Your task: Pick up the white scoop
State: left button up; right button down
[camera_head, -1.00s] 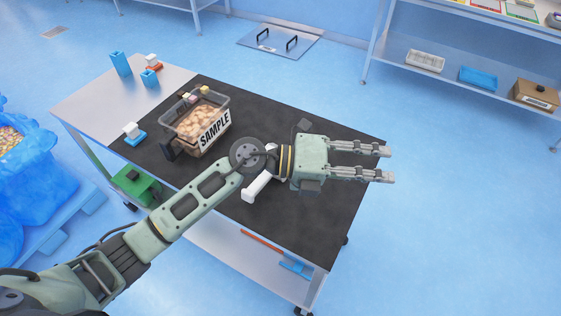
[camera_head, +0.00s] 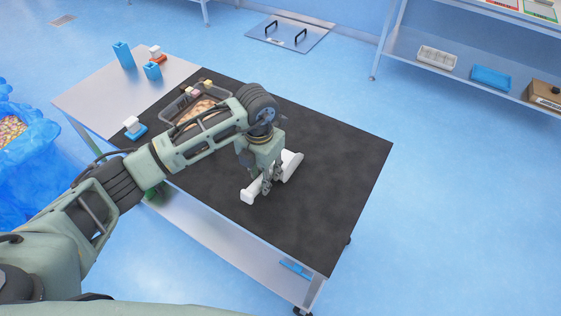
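The white scoop (camera_head: 291,164) lies on the black mat (camera_head: 335,190) on the table. Its end toward the lower left (camera_head: 248,197) and its upper right part show; its middle is partly hidden by my gripper. My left gripper (camera_head: 269,187) points down at the middle of the scoop, with its fingers at the handle. The fingers overlap the scoop in the picture, and I cannot tell whether they are closed on it. The scoop appears to rest on the mat. My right gripper is not in view.
A clear bin (camera_head: 182,104) of snacks stands behind my arm, partly covered by it. A white-and-blue item (camera_head: 134,127) and blue cups (camera_head: 123,55) stand at the table's left. The mat's right side is clear. Blue sacks (camera_head: 25,150) stand at left.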

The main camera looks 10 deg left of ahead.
pick_arm(q)
jog(key=shift+a+f+p, duration=0.1)
jog(key=shift+f+p, duration=0.45)
jog(key=shift+f, duration=1.45)
jog(key=shift+c, duration=0.6)
grip_shut()
